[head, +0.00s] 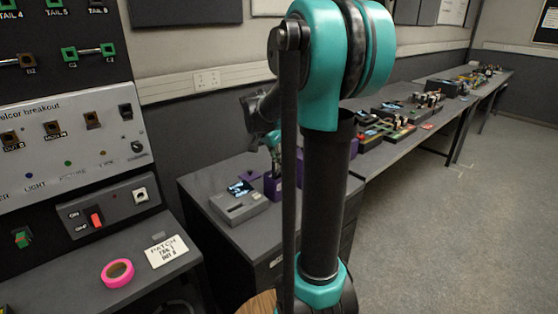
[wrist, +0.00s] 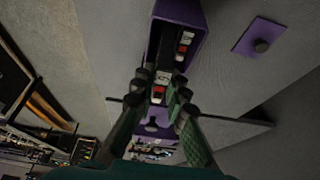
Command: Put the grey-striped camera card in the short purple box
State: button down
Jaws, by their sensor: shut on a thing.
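My gripper (wrist: 161,88) is shut on a small dark card (wrist: 158,93) with white and red marks; no grey stripe can be made out. The held card is at the mouth of an open purple box (wrist: 205,22); whether it touches the box is unclear. Another white and red marked piece (wrist: 185,40) shows inside that box. In the head view my gripper (head: 275,158) is small and partly hidden by my arm, just above a purple box (head: 272,186) on the far bench.
A purple plate with a dark knob (wrist: 260,36) lies beside the box. A grey device (head: 238,205) with a lit display stands left of the purple box. A pink tape roll (head: 117,272) and a patch card (head: 166,251) lie on the near bench. Floor at right is clear.

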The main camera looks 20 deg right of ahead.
jog(key=shift+f, duration=0.45)
jog(key=shift+f, duration=0.35)
jog(key=shift+f, duration=0.35)
jog(key=shift+f, duration=0.3)
dwell(0.3)
jog(key=c, duration=1.5)
grip_release()
jog(key=shift+o, duration=0.2)
